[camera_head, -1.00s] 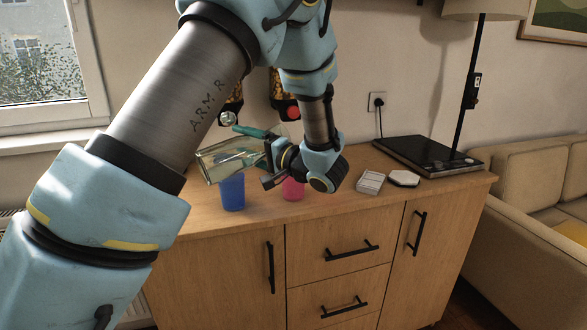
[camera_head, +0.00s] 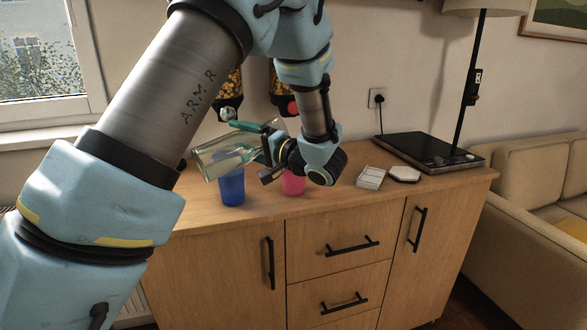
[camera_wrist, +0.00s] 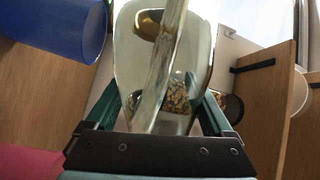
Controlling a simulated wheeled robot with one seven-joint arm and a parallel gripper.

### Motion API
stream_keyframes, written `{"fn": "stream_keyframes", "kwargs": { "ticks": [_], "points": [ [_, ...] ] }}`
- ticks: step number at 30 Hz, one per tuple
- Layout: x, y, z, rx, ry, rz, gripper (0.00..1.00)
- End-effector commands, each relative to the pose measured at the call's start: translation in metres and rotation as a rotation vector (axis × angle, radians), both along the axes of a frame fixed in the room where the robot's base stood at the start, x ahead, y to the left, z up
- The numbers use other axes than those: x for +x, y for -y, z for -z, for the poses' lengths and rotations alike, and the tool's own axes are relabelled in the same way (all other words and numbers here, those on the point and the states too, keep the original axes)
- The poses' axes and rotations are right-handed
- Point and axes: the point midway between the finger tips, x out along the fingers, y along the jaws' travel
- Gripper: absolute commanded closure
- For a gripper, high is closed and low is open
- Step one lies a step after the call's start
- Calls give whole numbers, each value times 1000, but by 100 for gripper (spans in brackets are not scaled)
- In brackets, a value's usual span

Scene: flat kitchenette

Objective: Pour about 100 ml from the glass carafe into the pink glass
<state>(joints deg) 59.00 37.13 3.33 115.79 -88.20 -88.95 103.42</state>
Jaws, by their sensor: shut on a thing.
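The clear glass carafe (camera_head: 222,158) lies tipped on its side in the air, its left end lower than its right end. My gripper (camera_head: 257,143) is shut on it, with teal fingers on either side; the carafe (camera_wrist: 160,60) fills the middle of the wrist view. The pink glass (camera_head: 293,184) stands on the counter below and behind my wrist, partly hidden by it. Its pink side (camera_wrist: 28,162) shows at the lower left of the wrist view. I cannot make out any stream of liquid.
A blue glass (camera_head: 232,190) stands just left of the pink one, under the carafe. Dispensers (camera_head: 230,88) hang at the back wall. A small white tray (camera_head: 370,178), a white-topped piece (camera_head: 404,174) and a black hob (camera_head: 430,152) are to the right on the wooden counter (camera_head: 330,203).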

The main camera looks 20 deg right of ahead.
Motion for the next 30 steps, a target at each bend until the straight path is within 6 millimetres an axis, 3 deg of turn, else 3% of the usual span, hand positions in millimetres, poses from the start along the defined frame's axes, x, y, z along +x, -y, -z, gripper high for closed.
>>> {"fn": "stream_keyframes", "kwargs": {
  "ticks": [7,9,14,23,30],
  "points": [
    [-1,-7,5,-94,17,0,100],
    [-1,-6,-10,-136,22,0,100],
    [-1,-6,-9,-171,26,0,100],
    [0,-4,-27,-295,45,0,100],
    [0,-3,-26,-315,49,0,100]
  ]
}}
